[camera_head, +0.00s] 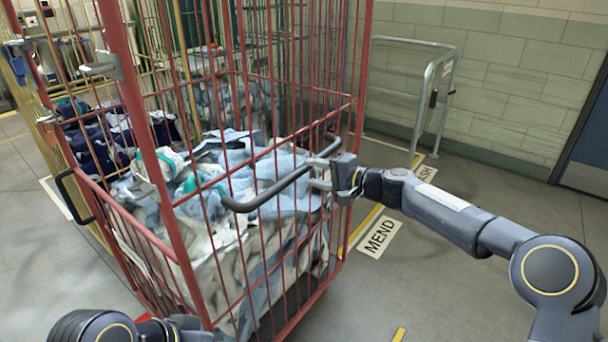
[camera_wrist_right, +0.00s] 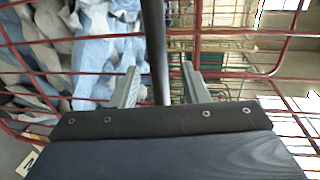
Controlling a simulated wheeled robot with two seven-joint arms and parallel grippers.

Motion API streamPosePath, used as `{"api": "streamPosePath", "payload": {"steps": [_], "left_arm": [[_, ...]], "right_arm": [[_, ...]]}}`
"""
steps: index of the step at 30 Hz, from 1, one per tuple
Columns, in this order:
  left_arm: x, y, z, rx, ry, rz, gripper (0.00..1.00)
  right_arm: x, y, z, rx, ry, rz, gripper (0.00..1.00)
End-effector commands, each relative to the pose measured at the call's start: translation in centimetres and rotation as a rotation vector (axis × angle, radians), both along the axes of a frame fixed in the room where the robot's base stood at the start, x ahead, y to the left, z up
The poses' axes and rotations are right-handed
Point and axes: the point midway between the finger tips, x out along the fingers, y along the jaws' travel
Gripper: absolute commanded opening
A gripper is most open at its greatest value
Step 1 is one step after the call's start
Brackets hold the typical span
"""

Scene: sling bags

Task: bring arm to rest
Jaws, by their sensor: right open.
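My right gripper (camera_head: 319,173) is at the right end of the black bar handle (camera_head: 268,190) on the front of the red wire cage trolley (camera_head: 357,100). In the right wrist view the gripper's two fingers (camera_wrist_right: 160,70) are apart, one on each side of the dark handle bar (camera_wrist_right: 154,40), with gaps showing beside it. My left arm shows only in part at the bottom left of the head view. Its gripper cannot be made out.
Light blue and white laundry (camera_head: 245,165) fills the cage. A second black handle (camera_head: 72,197) is on its left side. A grey metal rail (camera_head: 428,95) stands by the wall. A MEND floor label (camera_head: 380,237) lies on open floor at right.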

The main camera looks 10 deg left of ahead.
Motion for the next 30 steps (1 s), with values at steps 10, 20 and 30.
{"api": "streamPosePath", "payload": {"steps": [10,20,30], "left_arm": [[0.0,0.0,-0.4,0.000,0.000,0.000,0.00],[0.0,0.0,0.2,0.000,0.000,0.000,0.00],[0.0,0.0,2.4,0.000,0.000,0.000,0.00]], "right_arm": [[-0.7,-1.6,0.4,0.000,0.000,0.001,0.41],[-2.8,-3.8,2.7,-0.080,-0.057,0.022,0.41],[-16.2,-17.9,6.8,-0.530,-0.214,0.052,0.41]]}}
